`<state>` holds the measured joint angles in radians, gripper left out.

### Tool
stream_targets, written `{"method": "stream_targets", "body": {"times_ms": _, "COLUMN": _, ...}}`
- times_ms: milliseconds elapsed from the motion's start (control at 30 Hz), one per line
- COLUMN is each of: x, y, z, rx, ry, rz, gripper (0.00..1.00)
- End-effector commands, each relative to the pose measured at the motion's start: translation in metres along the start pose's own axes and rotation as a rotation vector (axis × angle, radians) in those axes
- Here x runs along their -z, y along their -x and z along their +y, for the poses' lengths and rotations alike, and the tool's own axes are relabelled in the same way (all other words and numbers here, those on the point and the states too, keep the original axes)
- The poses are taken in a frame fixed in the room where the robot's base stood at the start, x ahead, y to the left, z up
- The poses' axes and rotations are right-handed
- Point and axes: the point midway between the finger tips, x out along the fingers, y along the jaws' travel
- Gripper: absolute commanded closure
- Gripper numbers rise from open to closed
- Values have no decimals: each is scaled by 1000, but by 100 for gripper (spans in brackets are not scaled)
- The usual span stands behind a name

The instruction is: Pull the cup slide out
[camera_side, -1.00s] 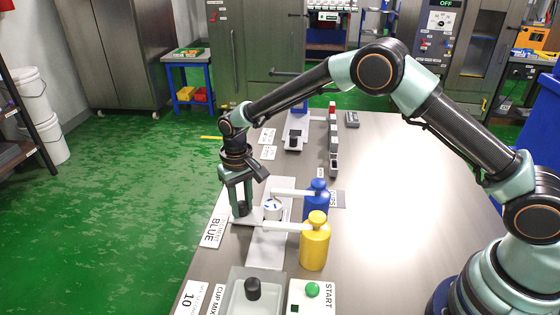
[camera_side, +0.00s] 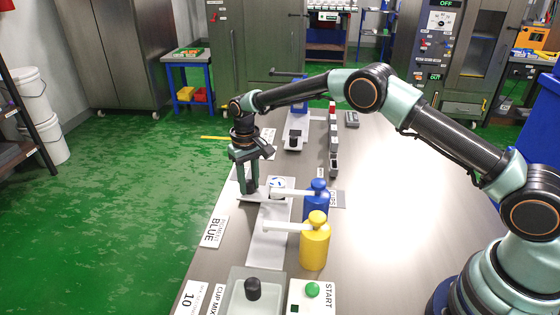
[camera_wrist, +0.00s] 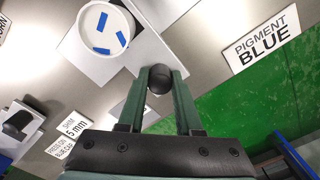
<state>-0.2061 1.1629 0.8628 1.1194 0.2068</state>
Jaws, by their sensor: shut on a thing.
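The cup slide is a white plate (camera_wrist: 101,66) with a black knob (camera_wrist: 160,78) at its edge. A round white cup (camera_wrist: 107,28) with several blue strips in it sits on the plate; it also shows in the side view (camera_side: 277,182), just behind the blue pump's spout. My gripper (camera_wrist: 160,88) is shut on the knob, one finger on each side. In the side view my gripper (camera_side: 248,187) points down left of the cup, and the fingers mostly hide the knob. The slide lies over a long white track (camera_side: 268,247).
A blue pump bottle (camera_side: 316,206) and a yellow pump bottle (camera_side: 314,244) stand right of the track, spouts reaching left over it. In front are a tray with a black knob (camera_side: 253,289) and a green START button (camera_side: 312,289). Another station (camera_side: 296,132) stands behind. The right table area is clear.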

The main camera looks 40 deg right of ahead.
Motion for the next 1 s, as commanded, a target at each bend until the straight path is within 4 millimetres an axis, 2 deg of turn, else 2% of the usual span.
{"method": "stream_targets", "body": {"times_ms": 200, "x": 16, "y": 1, "z": 14, "rx": 1, "ry": 0, "rz": 8, "gripper": 100}}
{"method": "stream_targets", "body": {"times_ms": 600, "x": 20, "y": 2, "z": 19, "rx": 3, "ry": -4, "rz": 15, "gripper": 100}}
{"method": "stream_targets", "body": {"times_ms": 633, "x": 20, "y": 2, "z": 19, "rx": 3, "ry": -4, "rz": 16, "gripper": 59}}
{"method": "stream_targets", "body": {"times_ms": 700, "x": 20, "y": 2, "z": 19, "rx": 2, "ry": -4, "rz": 13, "gripper": 36}}
{"method": "stream_targets", "body": {"times_ms": 1000, "x": 18, "y": 1, "z": 17, "rx": 1, "ry": -1, "rz": 7, "gripper": 36}}
